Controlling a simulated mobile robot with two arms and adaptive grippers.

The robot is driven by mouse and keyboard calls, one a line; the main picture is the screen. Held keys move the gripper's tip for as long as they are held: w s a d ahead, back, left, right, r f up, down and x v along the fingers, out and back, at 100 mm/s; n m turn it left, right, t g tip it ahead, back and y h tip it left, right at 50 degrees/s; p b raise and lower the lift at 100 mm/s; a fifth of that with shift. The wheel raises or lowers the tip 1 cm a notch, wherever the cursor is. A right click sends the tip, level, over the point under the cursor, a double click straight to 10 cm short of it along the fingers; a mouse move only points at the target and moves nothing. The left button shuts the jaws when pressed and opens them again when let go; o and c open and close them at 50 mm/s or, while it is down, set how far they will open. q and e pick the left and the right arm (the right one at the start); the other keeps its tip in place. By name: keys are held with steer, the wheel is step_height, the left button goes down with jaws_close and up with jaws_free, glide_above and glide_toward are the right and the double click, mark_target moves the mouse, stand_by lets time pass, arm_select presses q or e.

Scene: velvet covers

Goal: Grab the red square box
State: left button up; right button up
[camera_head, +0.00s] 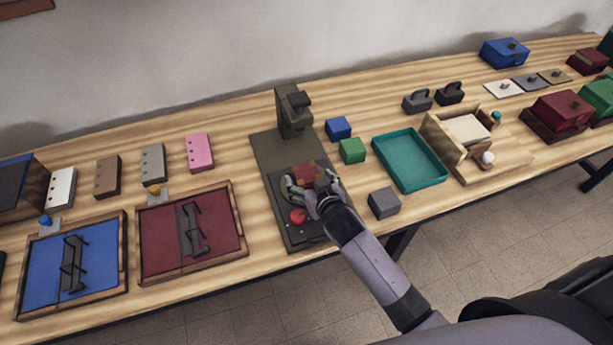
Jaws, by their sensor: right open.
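A small red box (304,174) with yellowish patches sits on the dark machine plate (267,156) in the middle of the table, below the machine's upright head (295,110). My right gripper (308,187) is open, with its fingers on either side of the red box's near part. Its fingers partly hide the box, and I cannot tell whether they touch it. A round red button (297,216) is on the machine's front, just below my gripper. My left gripper is not in view.
Blue (338,128), green (352,150) and grey (384,202) blocks stand right of the machine, near a teal tray (433,178). Framed blue (101,262) and red (225,234) panels lie left. Lidded boxes (504,52) stand far right.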

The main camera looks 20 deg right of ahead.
mark_target(307, 174)
steer(key=x, duration=0.4)
steer(key=shift+w+d+p, duration=0.15)
steer(key=shift+p, duration=0.2)
steer(key=shift+c, duration=0.4)
steer(key=c, duration=1.2)
